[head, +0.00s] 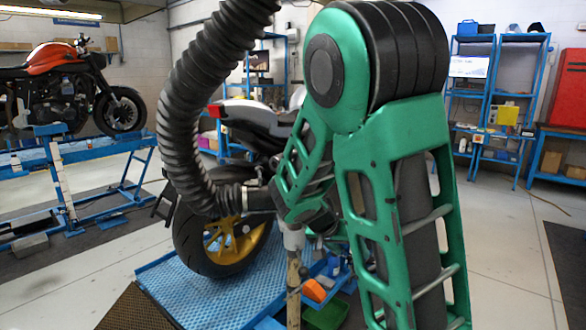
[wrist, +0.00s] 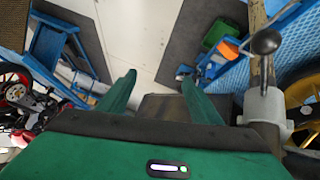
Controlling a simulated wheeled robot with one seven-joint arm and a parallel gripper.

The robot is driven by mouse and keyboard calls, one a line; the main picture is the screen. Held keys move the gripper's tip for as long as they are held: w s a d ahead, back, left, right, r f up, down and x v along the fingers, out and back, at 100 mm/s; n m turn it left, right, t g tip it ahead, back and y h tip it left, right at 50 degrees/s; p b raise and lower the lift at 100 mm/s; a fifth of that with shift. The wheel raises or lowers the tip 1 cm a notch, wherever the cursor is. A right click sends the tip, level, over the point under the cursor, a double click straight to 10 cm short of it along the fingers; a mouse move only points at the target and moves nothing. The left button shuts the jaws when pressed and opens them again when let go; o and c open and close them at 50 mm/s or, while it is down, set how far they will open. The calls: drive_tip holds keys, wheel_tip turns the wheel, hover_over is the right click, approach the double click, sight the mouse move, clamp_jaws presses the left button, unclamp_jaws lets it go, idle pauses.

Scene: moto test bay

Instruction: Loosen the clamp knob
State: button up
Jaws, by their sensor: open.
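The clamp knob (wrist: 266,41) is a black ball on a short stem in the wrist view. It stands on a light grey clamp (wrist: 266,108) around a brown upright post (wrist: 262,72). In the head view the grey clamp (head: 293,238) and post (head: 293,290) show below my arm, but I cannot make out the knob there. My gripper (wrist: 160,79) has two green fingers spread apart with nothing between them. The knob and clamp lie to the right of the right finger, apart from it. In the head view my arm hides most of the gripper.
A ribbed black hose (head: 190,110) hangs close left of my arm. A motorcycle with a yellow-rimmed rear wheel (head: 225,240) stands on a blue platform (head: 165,285) beside the post. A green bin (wrist: 216,28) and an orange item (head: 315,290) lie near the post.

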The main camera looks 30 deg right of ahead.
drive_tip(key=w+a+r+t+h, duration=0.3)
drive_tip(key=w+a+r+t, duration=0.25)
drive_tip(key=w+r, duration=0.4)
drive_tip(key=w+a+r+t+h, duration=0.4)
drive_tip(key=w+a+r, duration=0.35)
drive_tip(key=r, duration=0.25)
drive_tip(key=shift+n, duration=0.4)
drive_tip(key=x, duration=1.1)
drive_tip(key=shift+d+f, duration=0.25)
drive_tip(key=shift+f, duration=0.15)
drive_tip(key=c, duration=1.1)
